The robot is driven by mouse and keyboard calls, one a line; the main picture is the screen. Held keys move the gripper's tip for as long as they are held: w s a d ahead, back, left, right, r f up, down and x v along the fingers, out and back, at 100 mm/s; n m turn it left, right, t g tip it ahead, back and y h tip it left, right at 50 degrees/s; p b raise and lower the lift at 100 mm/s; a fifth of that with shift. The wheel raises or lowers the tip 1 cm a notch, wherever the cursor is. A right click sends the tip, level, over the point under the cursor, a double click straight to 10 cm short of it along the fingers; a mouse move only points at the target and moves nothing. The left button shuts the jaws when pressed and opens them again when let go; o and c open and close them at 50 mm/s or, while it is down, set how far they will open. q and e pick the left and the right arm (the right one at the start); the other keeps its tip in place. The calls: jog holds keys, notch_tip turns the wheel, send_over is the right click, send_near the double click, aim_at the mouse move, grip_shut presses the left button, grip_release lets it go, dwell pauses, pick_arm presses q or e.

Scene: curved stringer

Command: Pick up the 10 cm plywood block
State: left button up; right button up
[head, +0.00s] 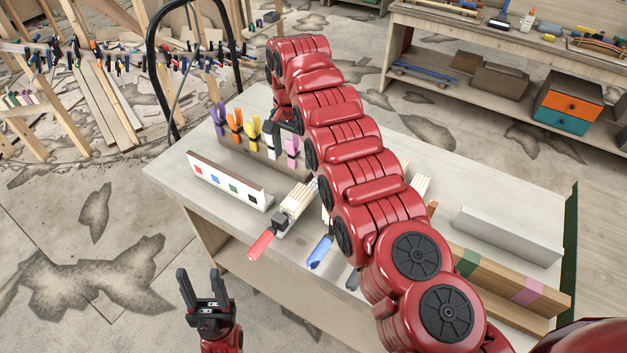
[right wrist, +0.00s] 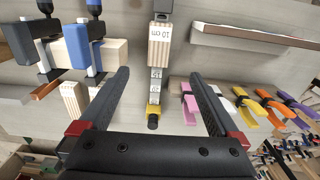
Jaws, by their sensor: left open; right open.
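The plywood block (right wrist: 161,52), marked "10 cm" upside down, shows in the right wrist view, with a dark clamp part at its upper end. Below it lie smaller labelled pieces and a yellow-ended bar (right wrist: 153,110). A striped block with a red-handled clamp, apparently the same one, lies on the table in the head view (head: 298,199). My right gripper (right wrist: 160,75) is open and empty above the table, its fingers either side of the bar's line, apart from the block. It is partly hidden in the head view. My left gripper (head: 202,277) is open and empty, off the table's front edge.
A white board with coloured squares (head: 228,182) stands left of the block. Colourful clips (head: 253,128) stand behind it. A blue-handled clamp (head: 320,250) lies to the right. My right arm crosses the table and hides its middle.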

jog(key=b, duration=1.1)
send_over(297, 196)
notch_tip(297, 196, down, 11)
jog(key=shift+a+r, duration=0.1)
jog(key=shift+r, duration=0.05)
jog(key=shift+f, duration=0.6)
jog(key=shift+f+p, duration=0.5)
jog(key=shift+f, duration=0.05)
notch_tip(297, 196, down, 4)
jog(key=shift+s+r+p, duration=0.15)
jog(key=shift+p, duration=0.85)
jog(key=shift+f, duration=0.25)
jog(key=c, duration=1.5)
jog(key=shift+r, duration=0.15)
